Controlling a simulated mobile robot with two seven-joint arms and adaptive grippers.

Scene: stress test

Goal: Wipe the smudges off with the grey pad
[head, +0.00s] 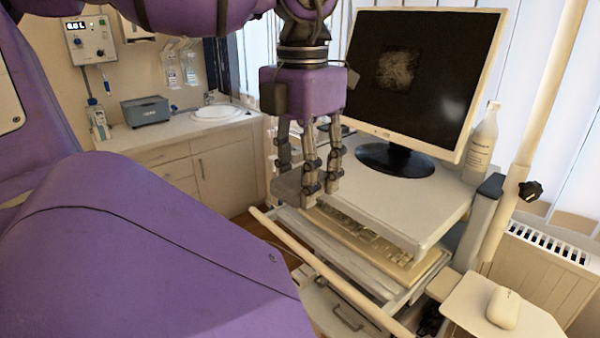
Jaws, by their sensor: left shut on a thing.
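A pale, speckled smudge patch (398,68) shows on the dark screen of the monitor (455,75), left of the screen's middle. My left gripper (312,190) points down in front of the monitor, over the left front part of the cart top. Its fingers are closed together on something, taken to be the grey pad. My right gripper is not in view.
The monitor stands on a white cart top (395,210) with a keyboard (365,240) below its front edge. A white bottle (482,145) stands right of the screen. A mouse (503,308) lies on a side shelf. A pale pole (540,110) rises at right. A sink counter (170,140) is behind.

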